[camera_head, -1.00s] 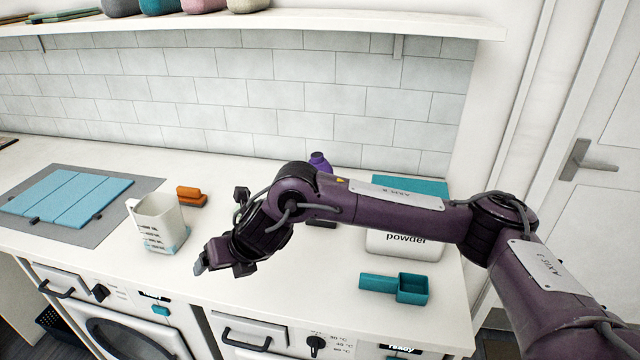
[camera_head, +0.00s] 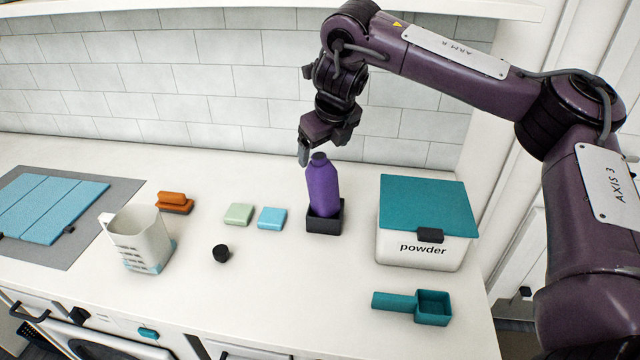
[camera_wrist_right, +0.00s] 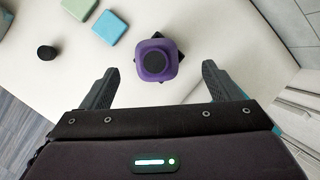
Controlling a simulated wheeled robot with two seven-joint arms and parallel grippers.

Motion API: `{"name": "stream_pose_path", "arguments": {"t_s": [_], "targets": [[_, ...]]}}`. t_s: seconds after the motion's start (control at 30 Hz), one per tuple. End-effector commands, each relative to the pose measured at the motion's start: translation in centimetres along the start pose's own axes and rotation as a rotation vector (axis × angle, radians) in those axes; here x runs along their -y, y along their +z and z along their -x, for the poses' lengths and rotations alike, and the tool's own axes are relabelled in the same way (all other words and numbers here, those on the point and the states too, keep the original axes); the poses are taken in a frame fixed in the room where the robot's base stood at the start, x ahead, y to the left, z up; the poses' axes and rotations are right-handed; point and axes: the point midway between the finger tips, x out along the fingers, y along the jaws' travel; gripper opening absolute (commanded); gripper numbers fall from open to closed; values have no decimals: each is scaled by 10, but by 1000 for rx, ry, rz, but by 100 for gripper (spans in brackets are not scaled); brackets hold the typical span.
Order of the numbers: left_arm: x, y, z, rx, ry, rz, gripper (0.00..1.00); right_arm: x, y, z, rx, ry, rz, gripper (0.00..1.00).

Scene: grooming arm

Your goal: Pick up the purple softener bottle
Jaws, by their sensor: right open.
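The purple softener bottle (camera_head: 322,187) stands upright in a small black holder (camera_head: 325,218) on the white counter. Its dark cap faces up. My right gripper (camera_head: 318,150) is above the bottle, pointing down, close to its top in the head view. In the right wrist view, the bottle (camera_wrist_right: 157,60) is seen from above, ahead of and between the open fingers of the gripper (camera_wrist_right: 158,88). Nothing is between the fingers. My left gripper is not in view.
A powder box (camera_head: 420,245) with a teal lid stands right of the bottle, a teal scoop (camera_head: 432,308) before it. Counter before the holder is clear.

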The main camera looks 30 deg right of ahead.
Motion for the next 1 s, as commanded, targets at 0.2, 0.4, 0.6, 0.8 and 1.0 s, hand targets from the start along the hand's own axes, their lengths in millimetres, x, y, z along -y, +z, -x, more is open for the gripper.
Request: {"name": "stream_pose_path", "arguments": {"t_s": [0.2, 0.4, 0.6, 0.8, 1.0], "targets": [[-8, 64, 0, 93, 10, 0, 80, -4, 1, -26, -5, 2, -1, 84], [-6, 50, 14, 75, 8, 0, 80, -6, 5, -51, -3, -1, 0, 84], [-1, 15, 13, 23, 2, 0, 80, -6, 6, -60, 1, 0, 0, 84], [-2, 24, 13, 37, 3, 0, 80, -6, 6, -60, 1, 0, 0, 74], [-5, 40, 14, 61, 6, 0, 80, -6, 6, -60, 1, 0, 0, 48]]}}
